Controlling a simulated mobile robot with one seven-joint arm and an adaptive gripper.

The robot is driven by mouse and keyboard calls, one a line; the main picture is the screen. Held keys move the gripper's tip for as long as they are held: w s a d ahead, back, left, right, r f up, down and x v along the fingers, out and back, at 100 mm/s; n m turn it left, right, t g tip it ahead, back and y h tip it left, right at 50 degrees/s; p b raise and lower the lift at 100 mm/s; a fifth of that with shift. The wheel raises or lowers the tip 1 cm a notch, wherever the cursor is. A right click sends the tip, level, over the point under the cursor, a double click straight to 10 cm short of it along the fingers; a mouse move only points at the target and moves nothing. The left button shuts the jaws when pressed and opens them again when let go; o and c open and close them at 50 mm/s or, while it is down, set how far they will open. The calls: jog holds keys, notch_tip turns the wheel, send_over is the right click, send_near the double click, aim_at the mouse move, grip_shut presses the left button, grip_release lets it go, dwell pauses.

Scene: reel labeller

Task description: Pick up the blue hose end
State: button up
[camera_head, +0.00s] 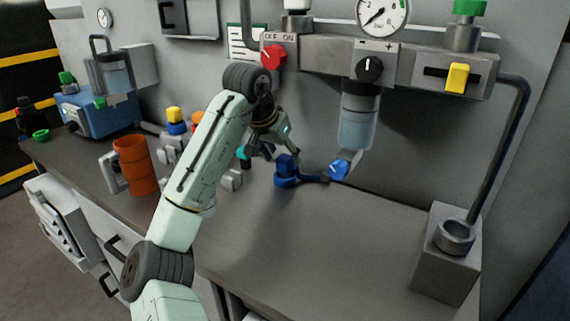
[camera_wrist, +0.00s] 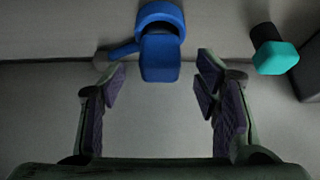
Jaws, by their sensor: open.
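The blue hose end (camera_head: 286,172) stands on the grey worktop near the back wall. A short dark blue hose runs right from it towards a bright blue fitting (camera_head: 340,169) under the clear filter bowl. In the wrist view the blue hose end (camera_wrist: 160,55) lies ahead, in line with the gap between the fingers. My gripper (camera_head: 272,151) is open and empty, just above and left of the hose end in the head view. Its spread fingers also show in the wrist view (camera_wrist: 163,78), apart from the hose end.
A teal-capped fitting (camera_wrist: 277,58) is right of the fingers in the wrist view. An orange mug (camera_head: 133,165) stands left of my arm. The gauge and valve assembly (camera_head: 400,65) overhangs the back; a grey block (camera_head: 447,260) stands right. The front worktop is clear.

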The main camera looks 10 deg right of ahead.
aim_at(284, 157)
jog(key=shift+x, duration=1.55)
jog(key=shift+c, duration=0.2)
jog(key=c, duration=1.3)
jog(key=shift+r, duration=0.15)
